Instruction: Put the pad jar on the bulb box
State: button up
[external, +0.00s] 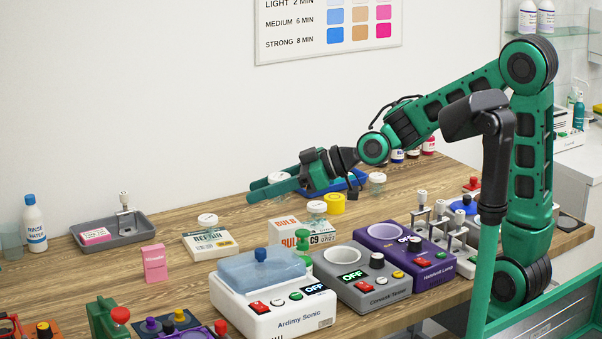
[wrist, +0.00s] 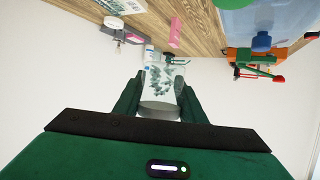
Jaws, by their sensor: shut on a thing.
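My gripper (external: 264,188) is shut on a clear jar with a white lid (external: 278,177), held in the air above the table. In the wrist view the jar (wrist: 163,88) sits between both fingers and shows grey-green pieces inside. I cannot read a label on it, so I cannot tell for sure that it is the pad jar. The bulb box (external: 288,226), white with orange and black print, lies on the table below and to the right of my fingertips. Another white-lidded jar (external: 316,208) stands on or just behind its right end; I cannot tell which.
A resin box (external: 225,243) with a white-lidded jar (external: 208,220) is left of the bulb box. A yellow roll (external: 335,204), a green-topped stamp-like item (external: 304,242) and a white cleaner (external: 262,275) are close by. A pink box (external: 154,263) stands left. Bare wood lies behind.

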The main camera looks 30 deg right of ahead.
send_over(270, 222)
notch_tip(270, 222, down, 4)
jog(key=shift+w+f, duration=0.1)
jog(key=shift+f, duration=1.95)
jog(key=o, duration=1.1)
jog(key=shift+f, duration=0.1)
jog(key=shift+c, duration=0.2)
jog(key=v, duration=1.2)
